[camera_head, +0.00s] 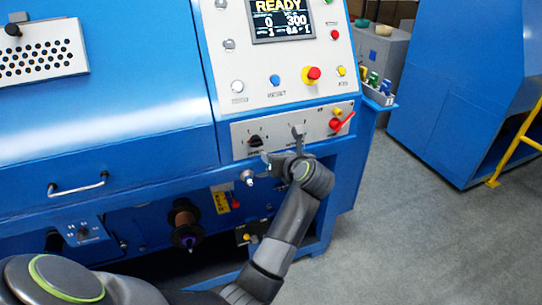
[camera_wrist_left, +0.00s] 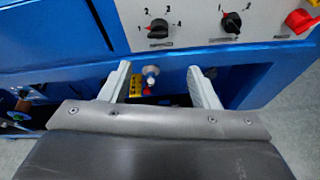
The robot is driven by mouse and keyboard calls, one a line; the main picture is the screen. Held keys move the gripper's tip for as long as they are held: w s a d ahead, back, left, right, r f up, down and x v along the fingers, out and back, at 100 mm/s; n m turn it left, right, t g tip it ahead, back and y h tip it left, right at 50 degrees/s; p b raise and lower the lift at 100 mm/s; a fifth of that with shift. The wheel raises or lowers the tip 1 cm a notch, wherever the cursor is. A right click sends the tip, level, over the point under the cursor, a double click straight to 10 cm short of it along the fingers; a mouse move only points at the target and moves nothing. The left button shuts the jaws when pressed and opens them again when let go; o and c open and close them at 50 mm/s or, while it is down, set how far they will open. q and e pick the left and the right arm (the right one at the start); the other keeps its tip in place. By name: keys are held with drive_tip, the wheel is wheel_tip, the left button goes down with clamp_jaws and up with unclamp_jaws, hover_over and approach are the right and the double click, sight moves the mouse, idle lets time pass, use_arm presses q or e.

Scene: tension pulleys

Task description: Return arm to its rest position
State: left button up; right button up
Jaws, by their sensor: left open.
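My left arm (camera_head: 282,232) comes in from the lower left and reaches up to the front of the blue machine (camera_head: 120,120). My left gripper (camera_head: 281,146) is in front of the lower switch panel (camera_head: 312,125). In the left wrist view its two pale fingers stand wide apart, and the gripper (camera_wrist_left: 158,70) is open with nothing held. A silver-tipped knob (camera_head: 248,177) on the machine shows between the fingers in the wrist view (camera_wrist_left: 151,72), and I see no contact with it. My right gripper is not in view.
A black rotary switch (camera_head: 255,141) and a red lever (camera_head: 341,122) are close to the gripper. A second rotary switch (camera_wrist_left: 231,22) shows in the wrist view. A drawer handle (camera_head: 78,185) sticks out at left. Grey floor (camera_head: 420,220) is clear at right, before another blue machine (camera_head: 450,100).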

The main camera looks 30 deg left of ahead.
use_arm(q)
drive_tip(key=shift+d, duration=0.1)
idle(0.3)
drive_tip(key=s+a+f+m+t+y, duration=0.1)
drive_tip(key=a+f+m+t+y, duration=0.1)
drive_tip(key=f+m, duration=0.45)
drive_tip(key=s+a+f+m+t+y, duration=0.1)
drive_tip(key=a+f+m+t, duration=0.15)
drive_tip(key=f+m, duration=0.4)
drive_tip(key=s+d+f+m+h, duration=0.2)
drive_tip(key=s+f+m+h, duration=0.35)
drive_tip(key=f+m, duration=0.55)
drive_tip(key=s+d+f+m+h, duration=0.2)
drive_tip(key=s+f+m+h, duration=0.4)
drive_tip(key=f, duration=0.9)
drive_tip(key=s+f+m+g, duration=0.3)
drive_tip(key=s+f+m, duration=0.1)
drive_tip(key=s+f, duration=0.5)
drive_tip(key=s+f+m+g, duration=0.4)
drive_tip(key=s+f+m, duration=0.15)
drive_tip(key=s, duration=0.65)
drive_tip(key=s+a+f+m+g, duration=0.1)
drive_tip(key=s+f+m+g, duration=0.1)
drive_tip(key=s, duration=0.8)
drive_tip(key=s+a+f+m+g, duration=0.1)
drive_tip(key=s+f+g, duration=0.2)
drive_tip(key=s, duration=0.7)
drive_tip(key=shift+f+m+h, duration=0.35)
drive_tip(key=shift+f, duration=0.2)
